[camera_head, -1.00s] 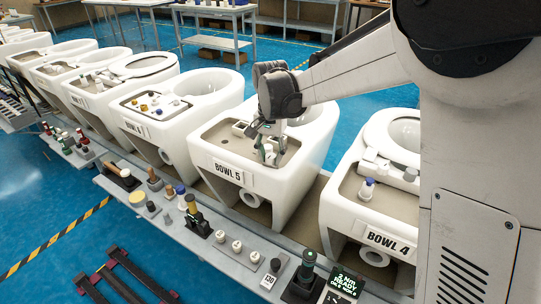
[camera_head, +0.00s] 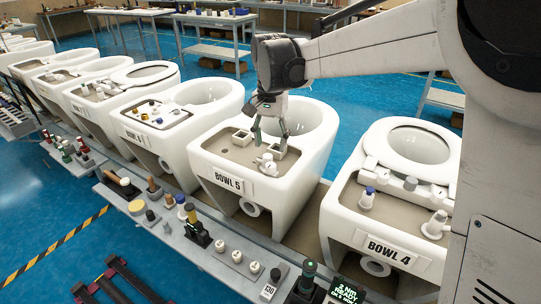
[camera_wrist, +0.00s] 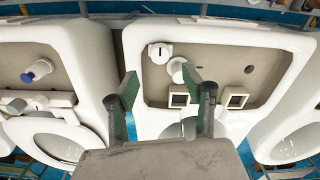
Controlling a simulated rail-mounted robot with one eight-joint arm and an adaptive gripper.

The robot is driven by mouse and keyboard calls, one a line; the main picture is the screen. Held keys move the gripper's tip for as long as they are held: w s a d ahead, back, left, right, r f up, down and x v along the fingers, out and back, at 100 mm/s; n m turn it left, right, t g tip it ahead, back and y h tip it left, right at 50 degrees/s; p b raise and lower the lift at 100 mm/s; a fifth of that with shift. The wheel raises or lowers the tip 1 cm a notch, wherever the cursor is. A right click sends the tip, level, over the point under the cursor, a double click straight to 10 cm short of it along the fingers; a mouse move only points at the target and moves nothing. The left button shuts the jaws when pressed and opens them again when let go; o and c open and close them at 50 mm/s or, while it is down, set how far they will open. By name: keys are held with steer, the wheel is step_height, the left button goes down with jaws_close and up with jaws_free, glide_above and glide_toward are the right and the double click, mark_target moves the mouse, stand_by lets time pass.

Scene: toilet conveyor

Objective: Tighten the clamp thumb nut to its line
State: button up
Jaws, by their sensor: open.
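The bowl marked BOWL 5 (camera_head: 205,165) has a tan deck carrying small white fittings. A white round piece with a dark slot (camera_wrist: 160,52) and a white knob (camera_wrist: 177,70) stand close together; they also show as a white cluster in the head view (camera_head: 267,163). I cannot tell for sure which is the clamp thumb nut, and no line on it can be made out. My gripper (camera_wrist: 158,78) is open and empty above this deck, with its green-padded fingers apart. In the head view my gripper (camera_head: 271,136) hangs over the deck.
Two square white sockets (camera_wrist: 178,97) (camera_wrist: 234,97) and a dark hole (camera_wrist: 249,69) are on the same deck. BOWL 4 (camera_head: 388,249) stands to the right with a blue-topped fitting (camera_head: 367,198). A grey bench (camera_head: 215,250) with tools and knobs runs along the front.

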steer(key=shift+r, duration=1.8)
steer(key=s+d+r+n+t, duration=0.2)
steer(key=s+d+r+t, duration=0.15)
steer(key=s+d, duration=1)
steer(key=s+d+f+n+t, duration=0.1)
steer(key=s+d+f+t, duration=0.1)
steer(key=s, duration=0.5)
steer(key=s+d+f+n+t, duration=0.1)
steer(key=s+d+f, duration=0.3)
steer(key=s, duration=0.2)
steer(key=shift+s+f+t, duration=0.35)
steer(key=shift+s, duration=0.05)
